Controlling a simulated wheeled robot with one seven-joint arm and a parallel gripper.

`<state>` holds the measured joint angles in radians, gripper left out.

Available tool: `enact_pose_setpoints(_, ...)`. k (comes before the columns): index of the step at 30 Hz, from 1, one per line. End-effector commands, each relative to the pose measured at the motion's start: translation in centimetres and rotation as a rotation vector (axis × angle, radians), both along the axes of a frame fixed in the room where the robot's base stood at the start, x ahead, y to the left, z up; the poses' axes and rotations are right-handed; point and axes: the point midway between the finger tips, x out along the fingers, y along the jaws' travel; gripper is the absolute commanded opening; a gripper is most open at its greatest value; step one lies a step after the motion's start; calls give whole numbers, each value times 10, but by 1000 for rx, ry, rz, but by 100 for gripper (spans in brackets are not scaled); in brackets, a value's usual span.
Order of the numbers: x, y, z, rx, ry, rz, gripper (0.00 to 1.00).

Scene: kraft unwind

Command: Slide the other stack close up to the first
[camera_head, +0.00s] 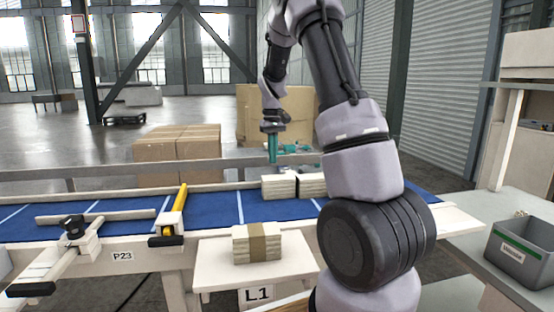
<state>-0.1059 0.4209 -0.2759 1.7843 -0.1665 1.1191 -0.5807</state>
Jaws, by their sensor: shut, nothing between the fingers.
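Two pale stacks sit side by side on the blue belt (120,205). The left stack (279,188) and the right stack (312,186) show a thin dark line between them; I cannot tell whether they touch. A third stack with a brown band (257,243) sits on the small table marked L1 (215,275). My gripper (272,158) points down with teal fingers, shut and empty, and appears above or behind the left belt stack. My arm hides the belt just right of the right stack.
A grey bin (520,252) stands on the right bench. Brown cartons (178,145) stand behind the conveyor. Bare belt shows left of the stacks.

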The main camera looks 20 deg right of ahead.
Motion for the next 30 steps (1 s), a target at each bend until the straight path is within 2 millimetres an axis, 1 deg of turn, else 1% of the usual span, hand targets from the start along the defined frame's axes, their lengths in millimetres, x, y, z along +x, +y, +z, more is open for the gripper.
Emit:
enact_pose_setpoints(1,-1,0,-10,0,5,0,0)
enact_pose_setpoints(6,-1,0,-42,0,4,-2,0)
enact_pose_setpoints(12,-1,-1,-68,0,3,-3,0)
enact_pose_setpoints(18,0,0,-76,0,0,-4,0)
enact_pose_setpoints(26,0,-1,-76,0,0,-4,0)
enact_pose_setpoints(28,-3,-1,-76,0,0,-5,0)
enact_pose_setpoints(30,-11,-2,-76,0,0,-6,0)
